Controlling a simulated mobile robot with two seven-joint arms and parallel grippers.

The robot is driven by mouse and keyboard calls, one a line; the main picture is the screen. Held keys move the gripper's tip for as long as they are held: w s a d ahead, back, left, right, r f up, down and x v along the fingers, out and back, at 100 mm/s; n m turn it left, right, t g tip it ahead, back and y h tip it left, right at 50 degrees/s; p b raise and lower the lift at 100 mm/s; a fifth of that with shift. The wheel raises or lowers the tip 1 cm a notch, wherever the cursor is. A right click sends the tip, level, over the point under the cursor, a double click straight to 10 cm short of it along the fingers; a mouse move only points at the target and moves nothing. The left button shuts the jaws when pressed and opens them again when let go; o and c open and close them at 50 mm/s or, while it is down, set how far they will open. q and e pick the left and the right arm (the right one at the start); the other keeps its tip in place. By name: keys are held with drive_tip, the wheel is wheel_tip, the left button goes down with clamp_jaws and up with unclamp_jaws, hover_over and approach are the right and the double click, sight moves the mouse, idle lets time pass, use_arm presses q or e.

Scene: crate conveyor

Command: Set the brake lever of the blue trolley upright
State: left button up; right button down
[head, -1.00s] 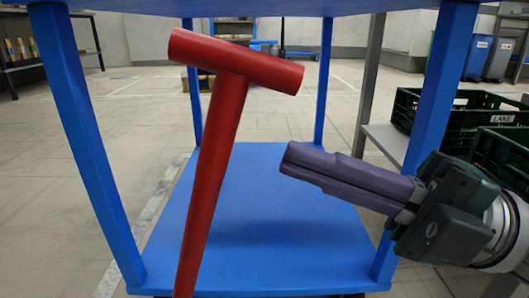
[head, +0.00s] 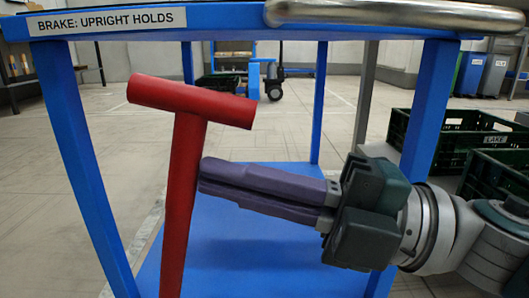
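The red brake lever (head: 182,200), a T-shaped bar with a crossbar on top, stands in front of the blue trolley (head: 68,120). It leans slightly, its top a little to the right of its lower end, which is cut off by the frame. A label on the trolley reads "BRAKE: UPRIGHT HOLDS" (head: 108,21). My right gripper (head: 203,177) comes in from the right with its purple fingers together. The fingertips are at the right side of the lever's shaft, below the crossbar; they look touching, but depth is hard to judge. My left gripper is not in view.
The trolley's metal handle (head: 365,14) crosses the top right. Green crates (head: 455,128) stand on a rack at the right. Blue and grey bins (head: 470,73) and a pallet truck (head: 275,82) are farther back. The floor left of the trolley is clear.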

sight(193, 154)
drive_tip(key=shift+n+g+h, duration=0.3)
drive_tip(key=shift+g+h, duration=0.1)
drive_tip(key=shift+h, duration=0.5)
drive_tip(key=a+r+p, duration=0.1)
drive_tip(key=a+p, duration=0.2)
drive_tip(key=a+r+p, duration=0.1)
drive_tip(key=p, duration=0.1)
drive_tip(key=shift+a+r, duration=0.25)
drive_tip(key=shift+r, duration=0.05)
use_arm(q)
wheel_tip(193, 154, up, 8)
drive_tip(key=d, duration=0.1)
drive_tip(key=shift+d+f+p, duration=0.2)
drive_tip(key=shift+p, duration=0.25)
use_arm(e)
drive_tip(key=shift+h, duration=0.3)
drive_tip(key=a, duration=0.5)
drive_tip(key=shift+s+a+f, duration=0.1)
drive_tip(key=shift+s+f, duration=0.05)
drive_tip(key=shift+f, duration=0.05)
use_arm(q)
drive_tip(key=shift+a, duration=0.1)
